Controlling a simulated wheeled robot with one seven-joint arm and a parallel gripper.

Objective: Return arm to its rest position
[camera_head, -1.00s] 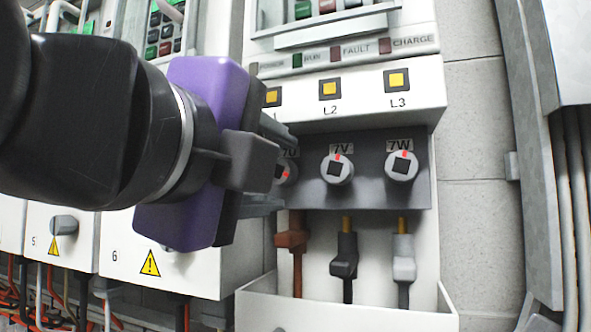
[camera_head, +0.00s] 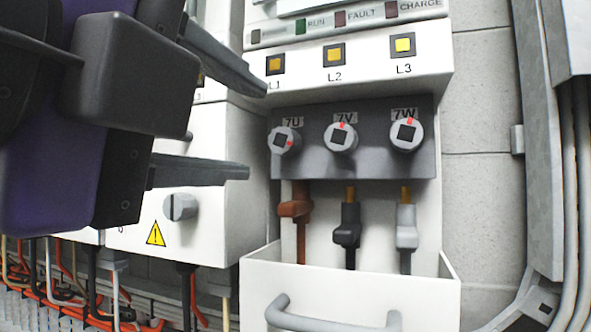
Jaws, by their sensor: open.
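My gripper (camera_head: 257,130) is at the left of the head view, close to the camera. Its two grey fingers point right and stand apart, with nothing between them. My purple and black arm end fills the upper left and hides part of the cabinets behind. The fingertips appear left of the knob marked 7U (camera_head: 285,140) and apart from it. The knobs marked 7V (camera_head: 341,137) and 7W (camera_head: 406,134) sit to its right on a dark grey panel (camera_head: 375,168).
Brown (camera_head: 294,208), black (camera_head: 347,234) and grey (camera_head: 406,236) cable plugs hang below the knobs. A white tray with a grey handle (camera_head: 335,318) juts out beneath. A grey knob (camera_head: 180,207) is on the left cabinet. Conduits (camera_head: 572,180) run down the right.

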